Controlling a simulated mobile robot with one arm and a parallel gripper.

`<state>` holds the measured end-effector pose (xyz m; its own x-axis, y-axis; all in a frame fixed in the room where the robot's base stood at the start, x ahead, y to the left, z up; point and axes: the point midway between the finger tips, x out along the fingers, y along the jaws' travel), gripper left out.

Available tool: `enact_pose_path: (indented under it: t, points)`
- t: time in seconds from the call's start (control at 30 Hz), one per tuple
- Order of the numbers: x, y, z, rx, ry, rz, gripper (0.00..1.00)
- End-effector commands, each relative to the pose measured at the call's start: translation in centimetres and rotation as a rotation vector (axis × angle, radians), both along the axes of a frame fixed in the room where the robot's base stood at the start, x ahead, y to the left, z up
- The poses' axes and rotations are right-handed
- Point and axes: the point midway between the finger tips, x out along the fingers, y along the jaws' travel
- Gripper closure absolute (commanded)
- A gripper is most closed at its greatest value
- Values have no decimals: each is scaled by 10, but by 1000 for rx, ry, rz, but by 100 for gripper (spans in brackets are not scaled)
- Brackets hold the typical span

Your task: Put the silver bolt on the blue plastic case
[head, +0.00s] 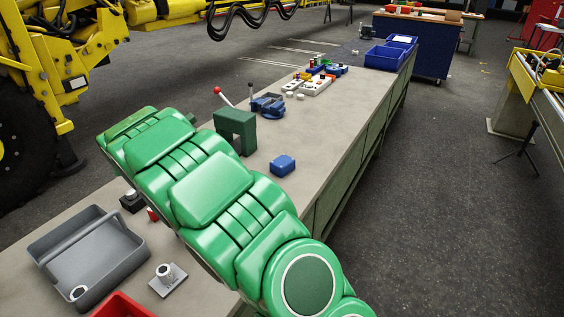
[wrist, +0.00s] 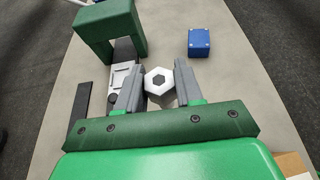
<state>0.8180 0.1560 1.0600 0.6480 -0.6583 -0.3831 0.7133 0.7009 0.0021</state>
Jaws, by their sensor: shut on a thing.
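In the wrist view my gripper (wrist: 158,88) is shut on the silver bolt (wrist: 158,80), whose hex head faces the camera between the two grey fingers. The blue plastic case (wrist: 199,42) is a small box on the bench, ahead and to the right of the gripper, apart from the bolt. In the head view the blue case (head: 283,165) sits on the grey bench, right of my green arm. The gripper and the bolt are hidden behind the arm there.
A dark green arch-shaped block (head: 236,128) stands behind the arm; it also shows in the wrist view (wrist: 108,27). A grey tote (head: 117,262) and a red bin (head: 124,305) are at the near left. Blue bins (head: 385,57) stand at the far end. Bench around the case is clear.

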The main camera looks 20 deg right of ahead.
Motion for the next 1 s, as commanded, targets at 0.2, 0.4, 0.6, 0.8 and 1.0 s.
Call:
enact_pose_path:
  t: [0.2, 0.4, 0.6, 0.8, 1.0]
  points:
    - [-1, -94, 1, 0, -1, -186, 100]
    - [-12, -172, 0, 0, 0, -347, 100]
    - [-26, -227, -2, 1, -2, -462, 100]
    - [-32, -248, -4, 1, -2, -510, 100]
    - [-17, -251, -12, 2, -3, -514, 100]
